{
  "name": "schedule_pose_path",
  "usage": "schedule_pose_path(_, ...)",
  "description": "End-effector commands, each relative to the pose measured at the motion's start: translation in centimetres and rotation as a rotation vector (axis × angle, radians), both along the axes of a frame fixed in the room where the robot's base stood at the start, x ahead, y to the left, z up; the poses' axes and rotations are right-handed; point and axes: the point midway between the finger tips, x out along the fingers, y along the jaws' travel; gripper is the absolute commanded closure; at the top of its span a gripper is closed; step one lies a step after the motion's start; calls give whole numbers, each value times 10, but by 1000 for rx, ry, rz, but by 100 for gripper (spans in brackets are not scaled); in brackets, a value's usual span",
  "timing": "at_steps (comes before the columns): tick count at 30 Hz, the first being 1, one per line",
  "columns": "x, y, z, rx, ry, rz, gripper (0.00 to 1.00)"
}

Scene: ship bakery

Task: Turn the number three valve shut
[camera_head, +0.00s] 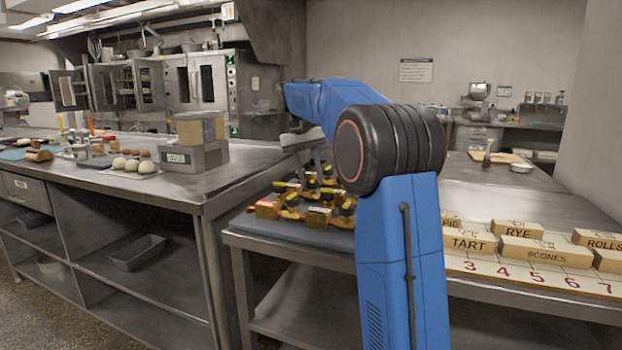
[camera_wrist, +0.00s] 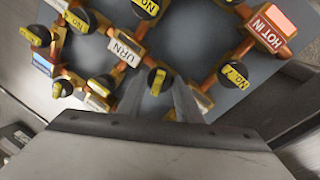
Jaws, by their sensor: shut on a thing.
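A brass pipe board with several black valve knobs and yellow tags lies on a grey panel (camera_head: 312,235), partly hidden behind my arm in the head view. In the wrist view, the grey panel (camera_wrist: 205,30) carries a red HOT IN plate (camera_wrist: 270,28), a white URN plate (camera_wrist: 123,50) and a blue plate (camera_wrist: 42,65). My gripper (camera_wrist: 159,88) has its fingers on either side of a black valve knob (camera_wrist: 157,77) with a yellow strip, and is shut on it. That knob's number is not readable. Another knob (camera_wrist: 232,74) with a yellow number tag stands to the right.
Neighbouring knobs and pipes stand close around my fingers. A board of wooden name blocks (camera_head: 531,250) lies on the same table to the right. A steel counter (camera_head: 120,185) with dough and boxes stands to the left.

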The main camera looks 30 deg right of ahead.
Motion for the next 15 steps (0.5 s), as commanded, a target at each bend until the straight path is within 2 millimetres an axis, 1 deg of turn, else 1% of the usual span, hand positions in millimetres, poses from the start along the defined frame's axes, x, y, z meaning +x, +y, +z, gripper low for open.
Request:
schedule_pose_path(6,1,-1,1,-1,-3,-159,91)
schedule_pose_path(15,2,-1,0,0,-2,-293,91)
